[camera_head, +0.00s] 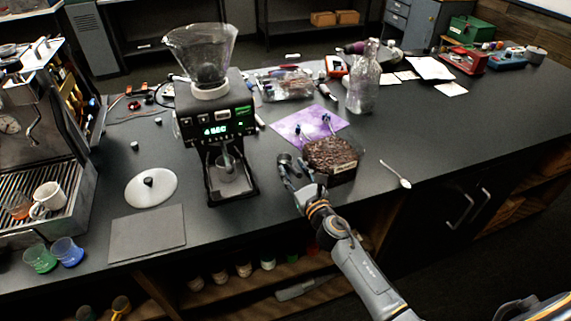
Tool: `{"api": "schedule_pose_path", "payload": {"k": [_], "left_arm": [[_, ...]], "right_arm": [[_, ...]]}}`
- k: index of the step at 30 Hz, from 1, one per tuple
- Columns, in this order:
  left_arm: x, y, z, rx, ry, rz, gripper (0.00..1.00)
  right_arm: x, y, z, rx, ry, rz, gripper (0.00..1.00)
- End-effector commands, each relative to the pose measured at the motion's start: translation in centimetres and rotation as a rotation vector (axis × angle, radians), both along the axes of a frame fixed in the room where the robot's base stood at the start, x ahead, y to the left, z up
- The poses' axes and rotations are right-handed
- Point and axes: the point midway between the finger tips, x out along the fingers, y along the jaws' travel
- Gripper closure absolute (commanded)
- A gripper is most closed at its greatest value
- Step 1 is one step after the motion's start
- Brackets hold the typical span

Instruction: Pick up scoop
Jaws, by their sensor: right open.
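A small white scoop (396,174), shaped like a spoon, lies on the dark counter right of a box of coffee beans (331,157). Its bowl end points toward the counter's front edge. My right gripper (293,164) is open, with nothing visible between its fingers. It is at the left side of the bean box, close to it; I cannot tell whether they touch. The scoop lies to the right of this gripper, beyond the box. My left gripper does not show.
A grinder (215,130) with a clear hopper stands left of my right gripper. A purple mat (309,124) and a glass bottle (364,78) are behind the bean box. A white lid (151,190) and grey mat (147,233) lie at left. The counter right of the scoop is clear.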

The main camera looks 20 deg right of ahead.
Motion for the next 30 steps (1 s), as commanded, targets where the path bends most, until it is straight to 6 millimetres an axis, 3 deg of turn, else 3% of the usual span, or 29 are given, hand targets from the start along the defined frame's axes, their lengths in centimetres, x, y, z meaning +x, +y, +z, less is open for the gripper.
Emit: {"api": "schedule_pose_path", "payload": {"k": [2, 8, 20, 24, 28, 30], "left_arm": [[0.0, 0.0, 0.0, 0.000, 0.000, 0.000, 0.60], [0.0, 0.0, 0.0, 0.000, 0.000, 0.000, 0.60], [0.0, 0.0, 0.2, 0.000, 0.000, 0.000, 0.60], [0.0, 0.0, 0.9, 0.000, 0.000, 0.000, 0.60], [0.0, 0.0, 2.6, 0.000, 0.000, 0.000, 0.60], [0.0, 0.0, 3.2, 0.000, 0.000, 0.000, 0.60]], "right_arm": [[0.0, 0.0, 0.0, 0.000, 0.000, 0.000, 0.58], [0.0, 0.0, 0.0, 0.000, 0.000, 0.000, 0.99], [0.0, 0.0, 0.3, 0.000, -0.001, -0.001, 1.00], [0.0, 0.0, 1.6, -0.001, -0.004, 0.002, 1.00], [0.0, -0.1, 4.1, -0.005, -0.004, 0.002, 1.00], [-1.3, 0.4, 5.2, -0.005, -0.003, 0.004, 1.00]]}}
